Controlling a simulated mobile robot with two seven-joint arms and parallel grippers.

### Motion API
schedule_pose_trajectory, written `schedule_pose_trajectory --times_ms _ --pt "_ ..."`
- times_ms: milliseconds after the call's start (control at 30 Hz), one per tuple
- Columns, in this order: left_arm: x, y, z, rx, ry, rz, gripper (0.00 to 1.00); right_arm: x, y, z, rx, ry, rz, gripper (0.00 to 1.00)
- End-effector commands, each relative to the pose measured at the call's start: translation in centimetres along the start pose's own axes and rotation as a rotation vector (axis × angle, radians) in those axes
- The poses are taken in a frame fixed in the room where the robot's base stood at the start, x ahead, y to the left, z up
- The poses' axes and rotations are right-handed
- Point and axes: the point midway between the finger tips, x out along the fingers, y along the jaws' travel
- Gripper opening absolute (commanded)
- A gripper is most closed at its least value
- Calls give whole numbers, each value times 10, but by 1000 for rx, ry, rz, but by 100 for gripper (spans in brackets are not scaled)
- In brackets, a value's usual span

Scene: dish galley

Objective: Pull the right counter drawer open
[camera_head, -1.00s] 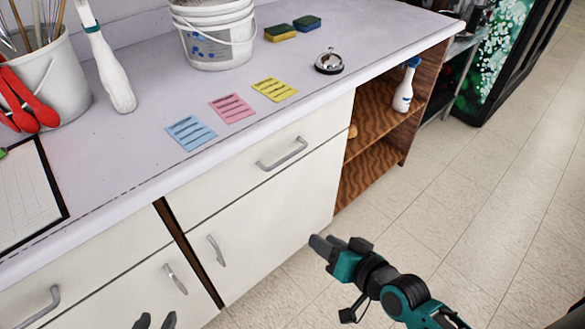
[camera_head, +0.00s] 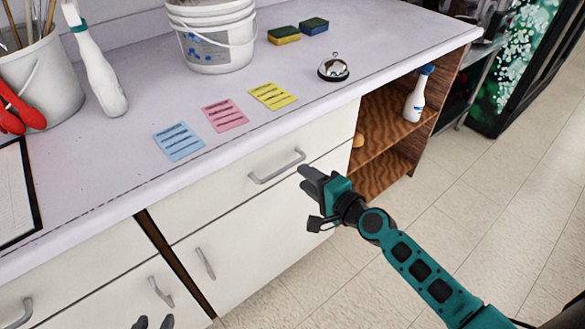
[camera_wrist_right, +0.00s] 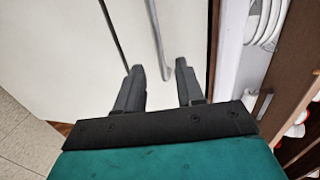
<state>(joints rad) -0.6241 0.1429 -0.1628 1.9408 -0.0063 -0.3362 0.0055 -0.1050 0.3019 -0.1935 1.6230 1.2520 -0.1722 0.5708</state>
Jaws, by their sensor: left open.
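The right counter drawer (camera_head: 215,198) has a white front and sits shut, flush under the counter's edge. Its silver bar handle (camera_head: 277,167) shows in the head view, and in the right wrist view (camera_wrist_right: 157,40) it lies ahead of the gap between my fingers. My right gripper (camera_head: 309,180) is just right of and below the handle's right end in the head view. Its two dark fingers (camera_wrist_right: 158,78) are apart with nothing held; I cannot tell whether they touch the handle. My left gripper (camera_head: 153,322) is open at the bottom edge, low before the cabinet doors.
The counter holds a white bucket (camera_head: 215,45), a bell (camera_head: 333,70), sponges, sticky notes (camera_head: 225,114) and a spray bottle (camera_head: 97,70). Below the drawer is a cabinet door (camera_head: 255,235). Open wooden shelves (camera_head: 385,125) stand to the right. The tiled floor (camera_head: 470,210) is clear.

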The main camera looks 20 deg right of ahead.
Motion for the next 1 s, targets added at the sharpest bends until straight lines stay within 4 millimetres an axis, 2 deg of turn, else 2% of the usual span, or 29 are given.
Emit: schedule_pose_trajectory --times_ms 100,300,500,767,1000 --pt "2 0 3 0 0 0 43 24 0 1 -1 -1 -2 38" --pt "4 0 6 0 -1 0 43 50 1 0 -1 -1 -1 38" --pt "5 0 7 -1 -6 1 43 60 1 1 -2 -2 1 38" --pt "4 2 6 -2 -3 3 43 61 0 1 -2 -2 1 38" --pt "4 2 5 -2 -1 4 43 61 0 1 -2 -1 1 15"
